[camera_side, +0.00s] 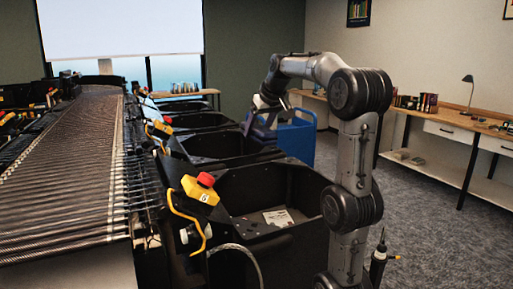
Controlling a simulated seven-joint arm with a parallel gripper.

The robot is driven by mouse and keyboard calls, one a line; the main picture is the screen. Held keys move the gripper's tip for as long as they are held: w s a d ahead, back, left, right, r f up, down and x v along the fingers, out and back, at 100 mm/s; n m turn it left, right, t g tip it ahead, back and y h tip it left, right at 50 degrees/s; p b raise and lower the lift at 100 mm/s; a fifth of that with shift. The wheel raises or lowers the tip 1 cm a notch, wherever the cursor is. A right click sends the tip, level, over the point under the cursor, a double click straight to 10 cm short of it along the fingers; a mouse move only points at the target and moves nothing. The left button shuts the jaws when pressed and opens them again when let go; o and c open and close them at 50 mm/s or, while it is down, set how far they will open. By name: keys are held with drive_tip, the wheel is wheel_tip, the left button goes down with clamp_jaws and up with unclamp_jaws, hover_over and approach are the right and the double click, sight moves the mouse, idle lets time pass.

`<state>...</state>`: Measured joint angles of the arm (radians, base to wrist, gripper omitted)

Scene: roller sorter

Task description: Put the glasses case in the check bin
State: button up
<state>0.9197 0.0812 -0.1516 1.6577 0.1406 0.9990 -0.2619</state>
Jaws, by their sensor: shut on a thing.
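No label shows which of the black bins is the check bin.
A roller conveyor (72,165) runs along the left. A yellow box with a red button (203,186) stands at the nearest bin's edge. A pale card (279,217) lies in that bin. A blue cart (297,138) stands behind, and a desk (455,118) is at right.

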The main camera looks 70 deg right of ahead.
drive_tip(key=w+a+n+y, duration=0.2)
drive_tip(key=w+a+n, duration=0.2)
drive_tip(key=w+a, duration=0.45)
drive_tip(key=w+a+r+n+t+y, duration=0.1)
drive_tip(key=w+a+n+y, duration=0.3)
drive_tip(key=a, duration=0.7)
drive_tip(key=w+a+n+y, duration=0.1)
drive_tip(key=w+a+n, duration=0.4)
drive_tip(key=w+a, duration=0.3)
drive_tip(key=s+a+n+g+y, duration=0.25)
drive_tip(key=a+n, duration=0.55)
drive_tip(key=a, duration=1.6)
drive_tip(key=s+a+f+n+g, duration=0.1)
drive_tip(key=s+a+n+g, duration=0.45)
drive_tip(key=s+a, duration=0.75)
drive_tip(key=s+a+n+g, duration=0.3)
drive_tip(key=s+a+n, duration=0.65)
drive_tip(key=a, duration=0.65)
wheel_tip(320, 180, down, 33)
drive_tip(key=shift+s+f+h, duration=0.2)
drive_tip(key=shift+h, duration=0.25)
drive_tip(key=o, duration=1.5)
